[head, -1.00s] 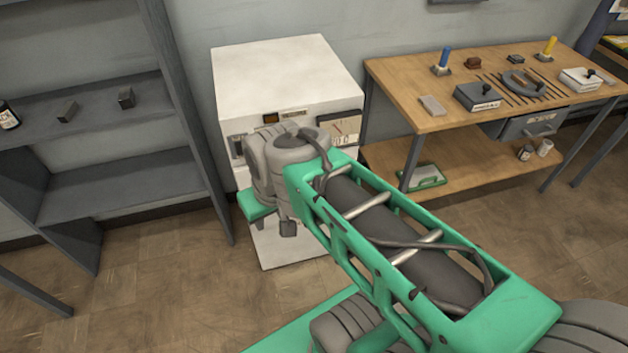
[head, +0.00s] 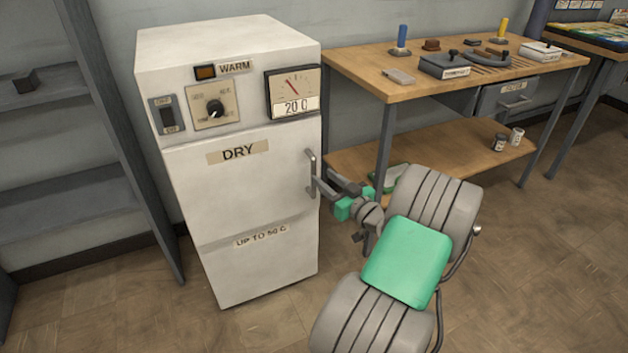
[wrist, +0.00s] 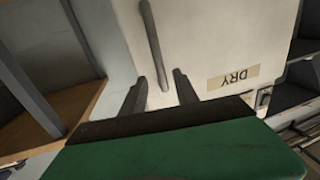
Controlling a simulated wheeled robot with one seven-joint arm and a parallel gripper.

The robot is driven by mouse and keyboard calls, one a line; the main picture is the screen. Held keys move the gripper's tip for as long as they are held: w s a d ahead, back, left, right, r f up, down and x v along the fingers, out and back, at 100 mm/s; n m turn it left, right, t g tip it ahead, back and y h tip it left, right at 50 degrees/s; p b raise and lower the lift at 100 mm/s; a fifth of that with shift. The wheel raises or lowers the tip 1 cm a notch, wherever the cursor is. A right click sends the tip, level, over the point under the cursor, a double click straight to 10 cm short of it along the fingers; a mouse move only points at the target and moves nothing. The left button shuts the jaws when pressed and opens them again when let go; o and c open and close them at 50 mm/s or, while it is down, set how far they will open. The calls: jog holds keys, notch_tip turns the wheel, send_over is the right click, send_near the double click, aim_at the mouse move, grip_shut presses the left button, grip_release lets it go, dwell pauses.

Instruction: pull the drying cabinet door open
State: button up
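The white drying cabinet (head: 232,110) stands against the wall, with its DRY door (head: 235,185) flush with the body and looking closed. A grey vertical bar handle (head: 311,172) is at the door's right edge. My gripper (head: 326,182) reaches the handle from the right. In the wrist view, the two dark fingers of my gripper (wrist: 160,84) are apart, and the lower end of the handle (wrist: 154,45) in that picture shows between them. Gaps show on both sides of the bar. Whether the fingertips touch the door (wrist: 215,45) cannot be told.
A wooden workbench (head: 440,75) with tools and a lower shelf (head: 450,150) stands close to the cabinet's right. A dark shelf unit (head: 70,150) stands at the left. The floor (head: 130,300) in front of the cabinet looks clear.

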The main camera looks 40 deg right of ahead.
aim_at(315, 171)
jog(key=w, duration=0.5)
jog(key=shift+w+d+b, duration=0.2)
jog(key=shift+w+b, duration=0.2)
grip_shut()
dwell(1.0)
